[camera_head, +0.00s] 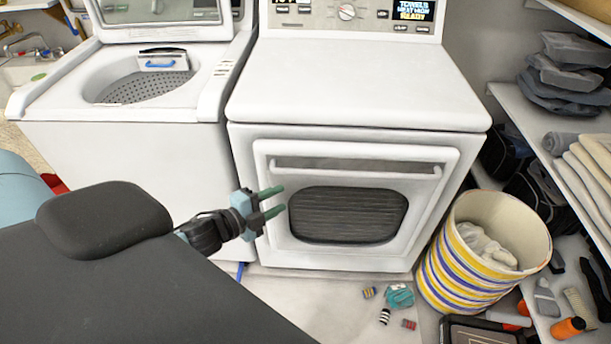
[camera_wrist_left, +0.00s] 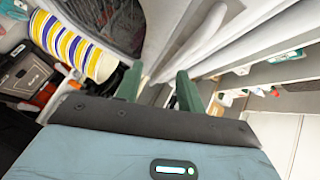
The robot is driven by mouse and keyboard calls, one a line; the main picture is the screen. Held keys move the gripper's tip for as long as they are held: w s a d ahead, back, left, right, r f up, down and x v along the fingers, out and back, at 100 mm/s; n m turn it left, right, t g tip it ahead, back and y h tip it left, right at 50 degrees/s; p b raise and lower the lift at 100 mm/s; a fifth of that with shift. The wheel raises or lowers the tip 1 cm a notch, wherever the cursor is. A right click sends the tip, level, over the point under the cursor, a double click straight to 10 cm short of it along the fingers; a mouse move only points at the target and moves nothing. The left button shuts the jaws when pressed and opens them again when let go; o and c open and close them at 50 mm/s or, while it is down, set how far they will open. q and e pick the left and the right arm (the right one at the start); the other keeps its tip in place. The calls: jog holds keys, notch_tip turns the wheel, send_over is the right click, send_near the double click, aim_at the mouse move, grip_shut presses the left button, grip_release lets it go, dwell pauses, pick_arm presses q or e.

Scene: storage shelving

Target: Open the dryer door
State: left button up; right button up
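The white dryer (camera_head: 355,90) stands in the middle of the head view. Its front door (camera_head: 270,170) is shut, with a dark ribbed window (camera_head: 348,215) and a wide bar-like handle (camera_head: 355,164) along the top. My left gripper (camera_head: 272,202) is at the left edge of the door, its two green fingers apart and pointing right, with nothing between them. In the left wrist view the open fingers (camera_wrist_left: 158,90) show near the white door and its dark window (camera_wrist_left: 110,22). I cannot tell whether they touch the door. My right gripper is not in view.
An open top-loading washer (camera_head: 120,105) stands left of the dryer. A striped basket (camera_head: 470,260) stands on the floor at the dryer's right front. Shelves with folded cloths (camera_head: 590,165) line the right side. Small items (camera_head: 398,297) lie on the floor before the dryer.

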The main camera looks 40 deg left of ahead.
aim_at(297, 174)
pick_arm(q)
jog(key=shift+w+d+r+m+t, duration=0.1)
jog(key=shift+w+r+m, duration=0.2)
jog(key=shift+w, duration=1.4)
jog(key=shift+w+d+r+m+t, duration=0.1)
jog(key=shift+w+r+m, duration=0.2)
jog(key=shift+w, duration=1.45)
jog(key=shift+w+r+m+t, duration=0.15)
jog(key=shift+w+m, duration=0.25)
jog(key=shift+w, duration=1.3)
jog(key=shift+c, duration=0.5)
grip_shut()
